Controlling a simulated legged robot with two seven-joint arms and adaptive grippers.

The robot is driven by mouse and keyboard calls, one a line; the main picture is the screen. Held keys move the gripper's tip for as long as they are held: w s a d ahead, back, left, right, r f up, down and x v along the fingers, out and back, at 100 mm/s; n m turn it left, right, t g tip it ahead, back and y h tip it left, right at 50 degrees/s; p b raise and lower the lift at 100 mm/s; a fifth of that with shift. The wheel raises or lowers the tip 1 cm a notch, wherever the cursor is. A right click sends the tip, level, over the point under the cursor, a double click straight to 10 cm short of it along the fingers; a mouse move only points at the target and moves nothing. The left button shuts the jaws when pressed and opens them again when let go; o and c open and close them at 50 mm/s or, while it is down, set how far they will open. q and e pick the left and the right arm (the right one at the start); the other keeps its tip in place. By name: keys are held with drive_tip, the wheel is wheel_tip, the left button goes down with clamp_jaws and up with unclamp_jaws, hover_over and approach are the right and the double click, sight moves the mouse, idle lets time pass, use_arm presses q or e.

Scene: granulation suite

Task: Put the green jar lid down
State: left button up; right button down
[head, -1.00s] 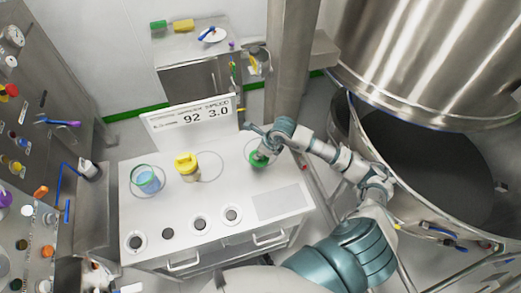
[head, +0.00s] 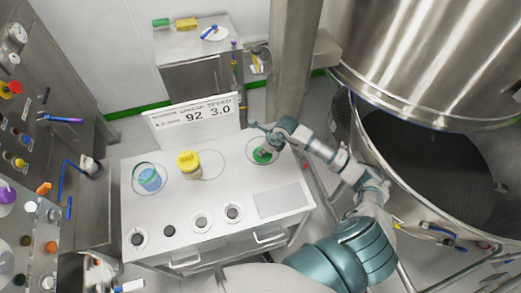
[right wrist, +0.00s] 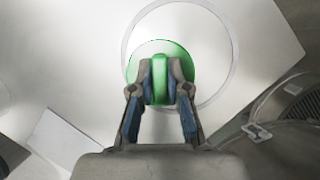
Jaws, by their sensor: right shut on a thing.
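The green jar lid (head: 262,156) is at the right part of the white work table (head: 225,222), within a thin drawn circle. My right gripper (head: 265,148) is over it, fingers pointing down. In the right wrist view, my right gripper (right wrist: 160,82) is shut on the raised grip of the green lid (right wrist: 172,50). The lid sits left of the middle of the circle there. I cannot tell whether it touches the table top. My left gripper is not in view.
A blue jar (head: 149,179) and a yellow-lidded jar (head: 187,164) stand on the left part of the table. An empty circle lies between them and the lid. A display sign (head: 195,119) stands behind. A large steel vessel (head: 430,60) is at right.

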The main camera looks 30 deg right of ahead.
drive_tip(key=c, duration=1.5)
unclamp_jaws()
drive_tip(key=shift+d+f, duration=0.15)
drive_tip(key=shift+d, duration=0.35)
drive_tip(key=shift+c, duration=0.2)
drive_tip(key=o, duration=0.4)
drive_tip(key=shift+s+d+f, duration=0.1)
drive_tip(key=shift+d+f, duration=0.1)
drive_tip(key=shift+d, duration=0.65)
drive_tip(key=shift+d+f, duration=0.15)
drive_tip(key=shift+d, duration=0.05)
drive_tip(key=shift+s+a, duration=0.1)
drive_tip(key=shift+a, duration=0.45)
drive_tip(key=shift+a+r, duration=0.2)
drive_tip(key=shift+a, duration=0.25)
drive_tip(key=shift+d, duration=0.45)
drive_tip(key=v, duration=0.2)
drive_tip(key=shift+d+r, duration=0.15)
drive_tip(key=shift+r, duration=0.25)
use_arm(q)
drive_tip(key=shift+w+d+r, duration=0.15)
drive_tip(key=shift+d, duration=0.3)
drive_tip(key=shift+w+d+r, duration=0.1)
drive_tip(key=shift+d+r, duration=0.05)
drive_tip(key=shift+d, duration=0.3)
use_arm(e)
drive_tip(key=v, duration=0.9)
drive_tip(key=shift+r, duration=0.3)
